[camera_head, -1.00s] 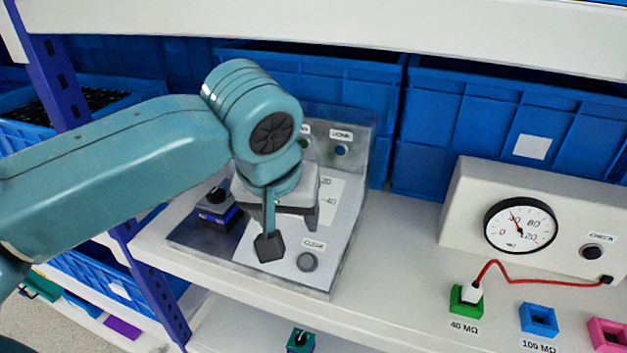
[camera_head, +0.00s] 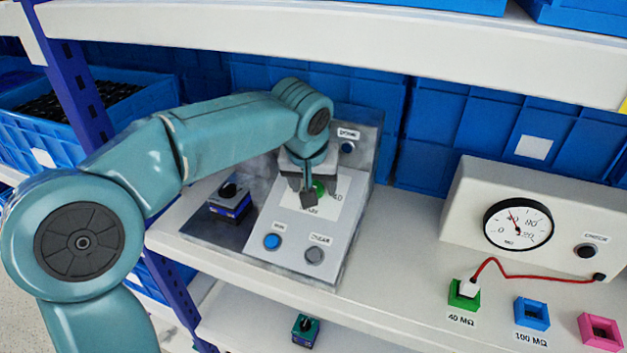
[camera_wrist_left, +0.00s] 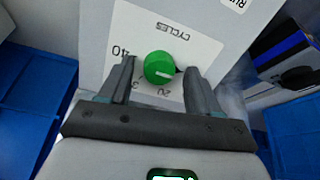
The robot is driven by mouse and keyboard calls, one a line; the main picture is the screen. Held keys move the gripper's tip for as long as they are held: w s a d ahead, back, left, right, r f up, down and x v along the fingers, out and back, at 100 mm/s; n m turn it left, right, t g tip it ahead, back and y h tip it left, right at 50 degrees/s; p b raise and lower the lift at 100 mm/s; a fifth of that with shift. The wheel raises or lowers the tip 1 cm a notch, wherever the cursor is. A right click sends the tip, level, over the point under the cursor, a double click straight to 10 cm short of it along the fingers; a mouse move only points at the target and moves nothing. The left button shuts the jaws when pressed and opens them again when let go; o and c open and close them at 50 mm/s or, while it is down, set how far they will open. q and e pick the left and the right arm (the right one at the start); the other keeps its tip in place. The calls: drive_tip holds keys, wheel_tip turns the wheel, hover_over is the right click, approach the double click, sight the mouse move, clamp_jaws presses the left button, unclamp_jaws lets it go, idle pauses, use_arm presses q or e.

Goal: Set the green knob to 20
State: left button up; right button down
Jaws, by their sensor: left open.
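The green knob (camera_head: 319,188) sits on a white dial plate marked CYCLES on the sloped grey panel (camera_head: 290,225), partly hidden by my left gripper (camera_head: 308,196) in the head view. In the left wrist view the round green knob (camera_wrist_left: 158,66) lies between the two open fingers of my left gripper (camera_wrist_left: 160,72), with gaps on both sides. The 40 and 20 marks on the plate are readable, upside down. My right gripper is in neither view.
A blue button (camera_head: 272,242) and a grey button (camera_head: 314,255) are below the knob. A black-and-blue switch block (camera_head: 229,200) is left of it. A gauge box (camera_head: 520,215) with a red cable stands right. An upper shelf (camera_head: 300,35) runs overhead.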

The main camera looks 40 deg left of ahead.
use_arm(q)
drive_tip(key=shift+w+d+f, duration=0.1)
drive_tip(key=shift+w, duration=0.1)
drive_tip(key=c, duration=1)
drive_tip(key=shift+s, duration=0.1)
drive_tip(key=shift+c, duration=0.2)
drive_tip(key=shift+m, duration=0.3)
drive_tip(key=m, duration=0.5)
drive_tip(key=shift+m, duration=0.3)
drive_tip(key=m+p, duration=0.1)
drive_tip(key=m, duration=0.4)
drive_tip(key=shift+t, duration=0.3)
drive_tip(key=shift+m, duration=0.4)
